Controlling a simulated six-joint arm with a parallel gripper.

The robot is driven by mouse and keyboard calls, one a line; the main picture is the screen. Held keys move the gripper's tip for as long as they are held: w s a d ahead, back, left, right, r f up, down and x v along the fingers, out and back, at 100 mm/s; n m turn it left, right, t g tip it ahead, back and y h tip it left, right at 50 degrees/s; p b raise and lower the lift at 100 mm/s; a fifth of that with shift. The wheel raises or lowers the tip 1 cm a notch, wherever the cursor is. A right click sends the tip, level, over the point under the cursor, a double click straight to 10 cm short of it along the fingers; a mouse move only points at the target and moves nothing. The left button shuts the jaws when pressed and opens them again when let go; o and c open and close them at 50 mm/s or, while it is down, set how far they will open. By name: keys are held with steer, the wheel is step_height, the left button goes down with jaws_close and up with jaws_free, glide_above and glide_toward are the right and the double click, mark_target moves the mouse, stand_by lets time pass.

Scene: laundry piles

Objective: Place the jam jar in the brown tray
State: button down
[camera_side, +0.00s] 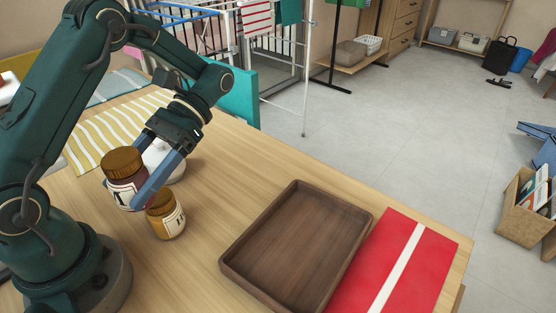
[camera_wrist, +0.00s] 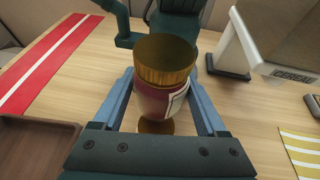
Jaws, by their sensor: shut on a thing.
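The jam jar (camera_side: 122,191) has a brown lid, dark red contents and a pale label. My gripper (camera_side: 125,196), with blue fingers, is shut on it at the left of the table in the side view. In the wrist view the jar (camera_wrist: 160,98) stands between the two fingers, its lid toward the camera. It looks roughly upright; I cannot tell its exact height above the table. The brown tray (camera_side: 232,268) lies empty to the right, apart from my gripper; its corner (camera_wrist: 40,123) shows at the left of the wrist view.
A smaller yellow-brown jar (camera_side: 168,222) stands just right of the jam jar. A white rounded thing (camera_side: 172,165) is behind the fingers. A red cloth with a white stripe (camera_side: 385,262) lies right of the tray. Bare table lies between the smaller jar and tray.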

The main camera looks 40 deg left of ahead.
steer(key=w+d+r+n+t+h, duration=0.1)
steer(key=w+d+n+t+h, duration=0.3)
steer(key=d+n+h, duration=0.3)
steer(key=n+t+h, duration=0.4)
steer(key=n+t, duration=0.1)
steer(key=n, duration=0.1)
glide_above(284, 268)
step_height(284, 268, down, 6)
steer(key=shift+f, duration=2.25)
steer(key=shift+f, duration=0.1)
steer(key=shift+c, duration=1)
jaws_free()
